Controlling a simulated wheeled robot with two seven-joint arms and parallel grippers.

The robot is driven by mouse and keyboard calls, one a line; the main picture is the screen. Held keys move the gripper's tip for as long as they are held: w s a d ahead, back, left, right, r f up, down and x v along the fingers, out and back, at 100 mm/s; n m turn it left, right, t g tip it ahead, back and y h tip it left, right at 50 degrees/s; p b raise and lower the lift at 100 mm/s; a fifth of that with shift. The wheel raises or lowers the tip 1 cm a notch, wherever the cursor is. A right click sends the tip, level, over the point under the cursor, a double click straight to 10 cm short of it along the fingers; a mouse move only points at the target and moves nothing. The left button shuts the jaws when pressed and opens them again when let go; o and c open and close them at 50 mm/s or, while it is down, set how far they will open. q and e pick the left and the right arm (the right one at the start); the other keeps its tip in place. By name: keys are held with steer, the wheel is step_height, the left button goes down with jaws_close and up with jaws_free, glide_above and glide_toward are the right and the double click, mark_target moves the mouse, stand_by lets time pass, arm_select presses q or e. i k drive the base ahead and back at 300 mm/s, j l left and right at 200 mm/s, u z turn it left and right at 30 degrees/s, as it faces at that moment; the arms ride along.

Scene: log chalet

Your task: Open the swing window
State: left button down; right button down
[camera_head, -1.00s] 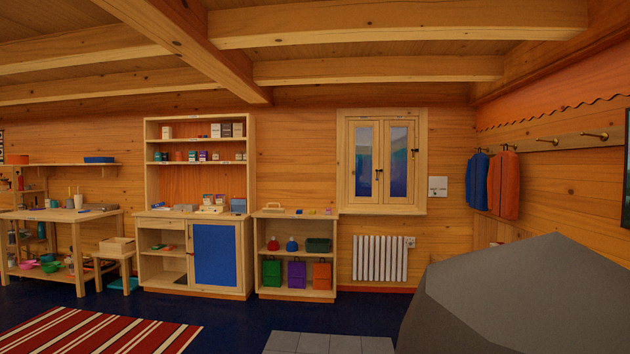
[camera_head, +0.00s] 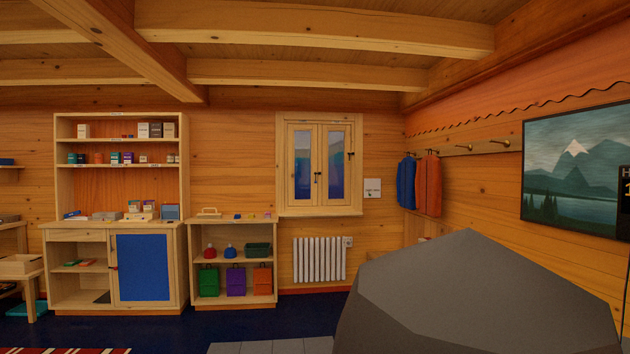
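The swing window (camera_head: 319,165) is set in the far log wall, in a light wood frame with a sill. It has two narrow sashes with bluish glass, and both look shut. Dark handles (camera_head: 318,177) show near the middle where the sashes meet, and another dark fitting (camera_head: 351,155) is at the right edge. The window is across the room from me. Neither of my grippers is in view.
A white radiator (camera_head: 319,260) is below the window. A low shelf (camera_head: 232,221) with coloured bags and a tall cabinet (camera_head: 184,185) stand to its left. A large grey faceted block (camera_head: 475,290) fills the lower right. Blue floor is open before the shelves.

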mark_target(313, 202)
steer(key=i+j+u, duration=0.2)
steer(key=i+j, duration=0.15)
steer(key=i+j+u, duration=0.2)
steer(key=i, duration=0.35)
steer(key=i+j+u, duration=0.2)
steer(key=i, duration=0.3)
steer(key=i+z, duration=0.15)
steer(key=i, duration=0.4)
steer(key=i+z, duration=0.2)
steer(key=i, duration=0.35)
steer(key=i+j+z, duration=0.15)
steer(key=i, duration=0.4)
steer(key=i+j+z, duration=0.15)
steer(key=i, duration=0.35)
